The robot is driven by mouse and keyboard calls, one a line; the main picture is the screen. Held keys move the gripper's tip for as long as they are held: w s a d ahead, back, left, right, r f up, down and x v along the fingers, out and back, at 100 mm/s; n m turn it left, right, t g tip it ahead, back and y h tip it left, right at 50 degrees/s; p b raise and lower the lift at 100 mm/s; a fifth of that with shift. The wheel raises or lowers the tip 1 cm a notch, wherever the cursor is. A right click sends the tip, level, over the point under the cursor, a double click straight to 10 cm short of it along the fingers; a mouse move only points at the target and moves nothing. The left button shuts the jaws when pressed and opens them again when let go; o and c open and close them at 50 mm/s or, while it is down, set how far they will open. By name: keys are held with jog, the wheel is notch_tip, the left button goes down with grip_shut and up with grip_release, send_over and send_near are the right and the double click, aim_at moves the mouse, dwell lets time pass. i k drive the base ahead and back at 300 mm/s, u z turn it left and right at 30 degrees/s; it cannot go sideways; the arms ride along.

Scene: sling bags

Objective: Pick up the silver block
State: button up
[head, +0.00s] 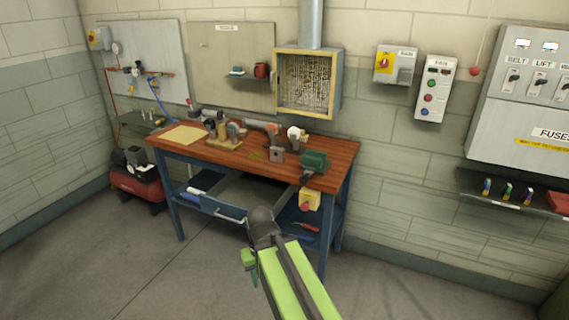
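My gripper (262,217) is at the dark end of my green arm, in front of the bench and below the block in the picture. It is apart from the block. Its fingers cannot be made out, so I cannot tell whether it is open or shut.
An open drawer (222,207) juts from the bench front. Tools on stands (222,130) and a yellow sheet (183,135) lie on the bench top. A red compressor (137,183) stands at left. A shelf (515,194) is on the right wall. Floor in front is clear.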

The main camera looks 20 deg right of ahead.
aim_at(276, 154)
jog(key=z, duration=1.5)
jog(key=i, duration=0.95)
jog(key=u, duration=2.35)
jog(key=i, duration=1.7)
jog(key=u, duration=0.05)
